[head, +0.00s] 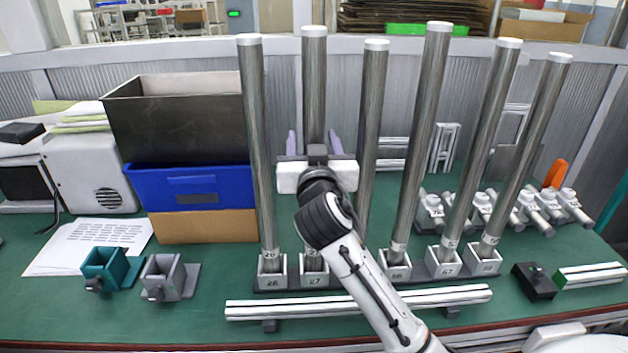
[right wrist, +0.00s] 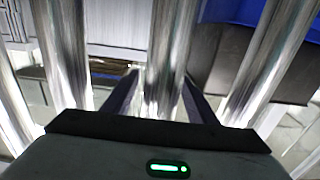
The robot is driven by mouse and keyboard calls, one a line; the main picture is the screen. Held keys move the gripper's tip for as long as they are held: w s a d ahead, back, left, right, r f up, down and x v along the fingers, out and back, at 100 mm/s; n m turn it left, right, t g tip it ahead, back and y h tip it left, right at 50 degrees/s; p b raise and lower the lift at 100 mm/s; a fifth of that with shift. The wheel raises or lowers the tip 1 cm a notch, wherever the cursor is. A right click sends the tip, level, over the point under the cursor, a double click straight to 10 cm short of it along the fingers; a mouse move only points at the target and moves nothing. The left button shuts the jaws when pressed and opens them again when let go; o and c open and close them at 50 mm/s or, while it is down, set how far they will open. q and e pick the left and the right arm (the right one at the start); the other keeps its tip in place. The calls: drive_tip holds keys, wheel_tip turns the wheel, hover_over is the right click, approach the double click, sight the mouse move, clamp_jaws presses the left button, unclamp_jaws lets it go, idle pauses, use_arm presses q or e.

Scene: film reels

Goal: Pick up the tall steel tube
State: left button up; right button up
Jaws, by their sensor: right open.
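Several steel tubes with white caps stand upright in a row of numbered sockets. The tall tube (head: 314,85) in the socket marked 27 (head: 314,270) rises higher than the tubes on either side of it. My right gripper (head: 314,143) is at its upper-middle part, open, with one finger on each side. In the right wrist view the tube (right wrist: 168,50) stands between the two fingers (right wrist: 155,95) of the gripper; I cannot tell whether they touch it. My gripper and forearm hide part of the tube. My left gripper is not in view.
Close neighbours are a tube (head: 253,130) on the left and one (head: 372,110) on the right. Another tall tube (head: 425,110) stands further right. A dark metal bin (head: 175,125) sits on a blue crate (head: 190,190) at left. A silver rail (head: 260,310) lies in front.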

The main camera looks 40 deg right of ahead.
drive_tip(key=shift+c, duration=0.3)
clamp_jaws()
drive_tip(key=shift+r, duration=0.1)
